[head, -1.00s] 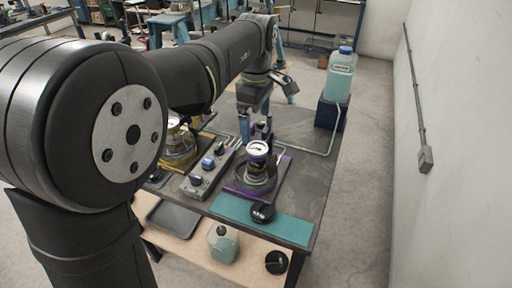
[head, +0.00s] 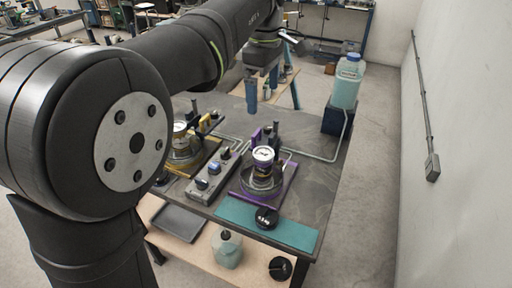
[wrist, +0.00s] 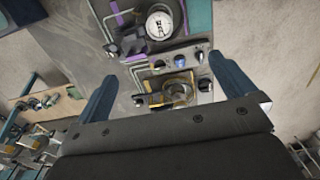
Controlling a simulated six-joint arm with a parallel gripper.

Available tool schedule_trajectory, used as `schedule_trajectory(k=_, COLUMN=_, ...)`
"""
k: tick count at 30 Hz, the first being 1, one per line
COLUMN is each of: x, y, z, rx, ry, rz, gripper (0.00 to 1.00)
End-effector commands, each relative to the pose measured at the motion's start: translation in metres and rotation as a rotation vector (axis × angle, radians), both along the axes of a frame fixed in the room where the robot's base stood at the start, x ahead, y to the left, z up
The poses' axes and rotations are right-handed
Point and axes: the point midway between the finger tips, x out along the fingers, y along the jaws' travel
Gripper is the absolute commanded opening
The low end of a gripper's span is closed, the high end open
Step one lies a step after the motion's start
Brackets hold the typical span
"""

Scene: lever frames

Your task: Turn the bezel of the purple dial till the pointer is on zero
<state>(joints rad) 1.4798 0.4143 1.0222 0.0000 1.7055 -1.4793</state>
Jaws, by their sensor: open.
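The purple dial (head: 263,154) stands on a purple-edged base plate on the dark bench, its round white face tilted up. It also shows in the wrist view as a white face (wrist: 159,26) with a dark rim, beside a purple strip. Its pointer is too small to read. My gripper (head: 262,95) is above the bench, behind and higher than the dial in the head view. In the wrist view its two blue fingers (wrist: 166,80) are wide apart with nothing between them, and the dial lies beyond the fingertips, not touched.
A yellow dial unit (head: 181,142) stands left of a grey control box with knobs (head: 213,176). A jug of pale liquid (head: 347,82) stands on a dark block at the back right. A teal mat (head: 285,232) with a black cap (head: 266,217) lies at the front edge.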

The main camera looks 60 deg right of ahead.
Motion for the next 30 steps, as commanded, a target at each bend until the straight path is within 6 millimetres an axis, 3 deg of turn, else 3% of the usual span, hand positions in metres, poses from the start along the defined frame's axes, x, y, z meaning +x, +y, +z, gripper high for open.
schedule_trajectory(k=9, x=0.000, y=0.000, z=0.004, rx=0.000, ry=0.000, rz=0.000, gripper=1.00)
schedule_trajectory(k=13, x=0.000, y=0.000, z=0.004, rx=0.000, ry=0.000, rz=0.000, gripper=0.75)
schedule_trajectory(k=21, x=0.002, y=0.001, z=0.000, rx=0.007, ry=0.011, rz=-0.001, gripper=0.75)
schedule_trajectory(k=25, x=0.011, y=0.011, z=-0.030, rx=0.060, ry=0.112, rz=-0.007, gripper=0.75)
schedule_trajectory(k=30, x=0.029, y=0.042, z=-0.098, rx=0.136, ry=0.442, rz=-0.001, gripper=0.75)
